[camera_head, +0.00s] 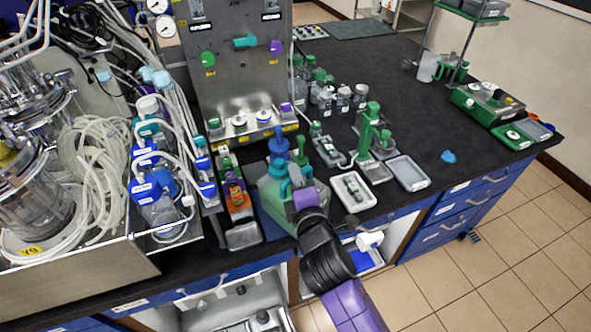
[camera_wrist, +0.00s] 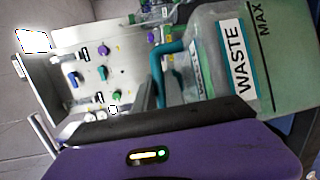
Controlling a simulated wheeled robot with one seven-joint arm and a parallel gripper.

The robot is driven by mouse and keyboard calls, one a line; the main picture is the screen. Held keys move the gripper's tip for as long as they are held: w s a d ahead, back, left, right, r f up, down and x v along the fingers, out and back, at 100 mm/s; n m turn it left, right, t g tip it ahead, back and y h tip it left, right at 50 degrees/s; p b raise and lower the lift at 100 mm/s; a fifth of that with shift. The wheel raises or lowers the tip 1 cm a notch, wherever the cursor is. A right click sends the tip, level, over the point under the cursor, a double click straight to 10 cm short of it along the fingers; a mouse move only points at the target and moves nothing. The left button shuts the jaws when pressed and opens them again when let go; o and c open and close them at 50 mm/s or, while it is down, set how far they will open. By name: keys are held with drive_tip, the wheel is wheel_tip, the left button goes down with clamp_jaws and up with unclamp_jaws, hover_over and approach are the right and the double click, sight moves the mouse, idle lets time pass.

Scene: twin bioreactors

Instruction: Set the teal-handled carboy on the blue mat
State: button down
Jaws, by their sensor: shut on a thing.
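The teal-handled carboy (camera_head: 275,198) is a greenish translucent vessel near the front edge of the bench in the head view. In the wrist view the carboy (camera_wrist: 212,70) fills the right side, with a WASTE label and a MAX line. Its teal handle (camera_wrist: 170,48) lies by the fingers. My gripper (camera_wrist: 152,92) is shut on the handle; in the head view my gripper (camera_head: 292,184) reaches it from the front right. A dark blue patch, seemingly the blue mat (camera_head: 271,228), shows under and beside the carboy. Whether the carboy's base touches it cannot be told.
Behind the carboy are a blue-topped vessel (camera_head: 279,146) and a steel control panel (camera_head: 238,65). An orange and green device (camera_head: 237,198) stands close on its left. A white tray (camera_head: 353,192) and a green stand (camera_head: 369,135) are to the right.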

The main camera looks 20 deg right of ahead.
drive_tip(key=c, duration=1.7)
unclamp_jaws()
drive_tip(key=shift+f, duration=0.1)
drive_tip(key=o, duration=0.3)
drive_tip(key=b+v, duration=0.2)
drive_tip(key=v, duration=1)
